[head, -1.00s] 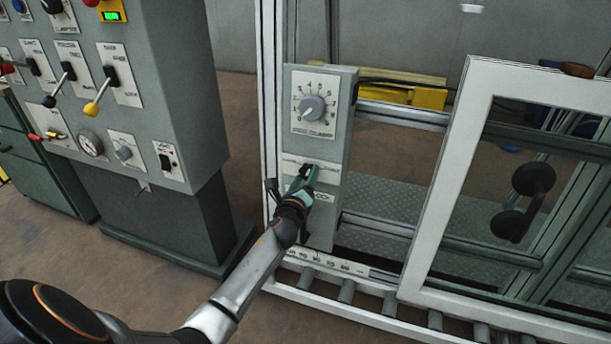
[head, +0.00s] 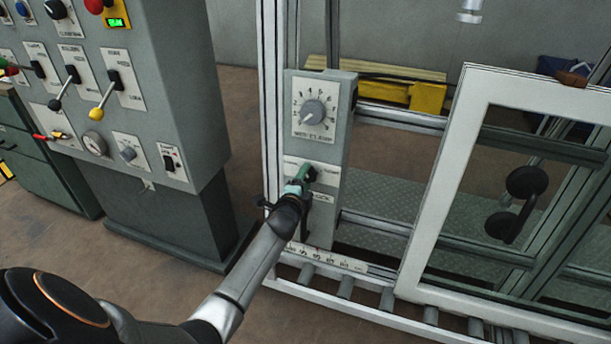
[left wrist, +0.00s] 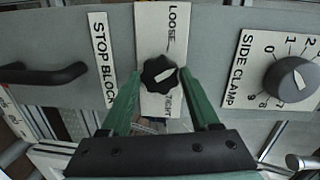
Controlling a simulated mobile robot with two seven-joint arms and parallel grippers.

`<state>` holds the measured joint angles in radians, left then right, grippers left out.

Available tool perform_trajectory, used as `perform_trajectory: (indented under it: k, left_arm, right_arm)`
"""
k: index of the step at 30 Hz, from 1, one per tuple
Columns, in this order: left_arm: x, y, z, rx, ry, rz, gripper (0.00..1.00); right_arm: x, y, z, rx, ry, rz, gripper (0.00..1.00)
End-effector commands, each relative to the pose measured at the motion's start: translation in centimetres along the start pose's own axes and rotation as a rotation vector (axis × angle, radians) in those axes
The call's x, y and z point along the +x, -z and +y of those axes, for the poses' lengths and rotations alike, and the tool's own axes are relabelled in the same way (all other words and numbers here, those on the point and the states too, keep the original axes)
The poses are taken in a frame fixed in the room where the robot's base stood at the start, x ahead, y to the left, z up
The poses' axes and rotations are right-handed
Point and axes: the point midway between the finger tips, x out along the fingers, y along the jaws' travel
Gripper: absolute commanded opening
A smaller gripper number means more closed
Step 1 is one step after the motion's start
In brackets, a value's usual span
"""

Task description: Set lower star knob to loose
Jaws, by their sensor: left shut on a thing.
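The lower star knob (left wrist: 160,75) is black with a white pointer line and sits on a white plate marked LOOSE at one end and TIGHT at the other. In the left wrist view its line slants, lying along neither word. In the head view the knob (head: 310,174) shows as a dark shape on the grey post, partly hidden by my gripper. My left gripper (head: 300,181) is at the knob. In the left wrist view its green fingers (left wrist: 161,78) stand on either side of the knob, shut on it. My right gripper is not in view.
The side clamp dial (head: 314,110) is above the knob on the same post. A black stop block handle (left wrist: 45,73) is below it. A white framed door (head: 440,190) with a black handle stands right. A grey control cabinet (head: 170,100) stands left.

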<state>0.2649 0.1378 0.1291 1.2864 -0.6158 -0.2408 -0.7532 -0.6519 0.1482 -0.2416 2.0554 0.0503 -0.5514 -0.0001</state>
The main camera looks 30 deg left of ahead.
Motion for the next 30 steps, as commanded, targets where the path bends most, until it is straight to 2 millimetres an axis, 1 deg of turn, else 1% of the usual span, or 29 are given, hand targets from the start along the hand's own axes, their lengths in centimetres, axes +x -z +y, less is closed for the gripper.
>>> perform_trajectory:
  k: [1, 7, 12, 18, 24, 30]
  left_arm:
    - [-0.1, 0.0, -0.2, -0.046, -0.006, 0.003, 0.07]
    - [-0.1, 0.0, -0.2, -0.233, -0.024, 0.016, 0.07]
    - [-0.1, -0.1, -0.1, -0.387, -0.038, 0.027, 0.07]
    - [-0.1, -0.1, -0.1, -0.538, -0.052, 0.038, 0.07]
    - [0.0, -0.1, 0.0, -0.646, -0.062, 0.045, 0.07]
    - [0.0, -0.1, 0.0, -0.707, -0.066, 0.05, 0.07]
  right_arm:
    - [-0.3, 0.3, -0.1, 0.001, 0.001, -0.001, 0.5]
    - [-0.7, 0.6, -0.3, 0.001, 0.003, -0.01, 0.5]
    - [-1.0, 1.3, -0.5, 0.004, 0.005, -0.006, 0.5]
    - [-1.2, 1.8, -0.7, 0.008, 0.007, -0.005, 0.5]
    - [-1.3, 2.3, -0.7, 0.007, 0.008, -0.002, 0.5]
    - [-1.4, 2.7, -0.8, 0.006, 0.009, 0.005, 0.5]
